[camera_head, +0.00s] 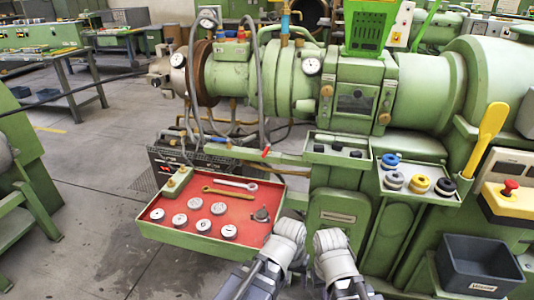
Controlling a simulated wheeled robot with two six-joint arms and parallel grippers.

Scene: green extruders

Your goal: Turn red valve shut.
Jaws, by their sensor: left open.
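A small red lever handle (266,152), apparently the red valve, sits on the pipework at the front of the green extruder (270,80), just above the back of the red tray. It looks tilted. My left gripper (290,232) is at the bottom centre, near the right front corner of the tray, well below and apart from the red handle. It is open, and I see nothing held in it. My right gripper (331,241) is just right of it, in front of the machine's lower green panel. Its fingers are too unclear to tell whether they are open or shut.
Grey hoses (262,100) hang near the red handle. At the right are a shelf with coloured rings (418,184), a yellow lever (485,138) and a dark bin (478,262).

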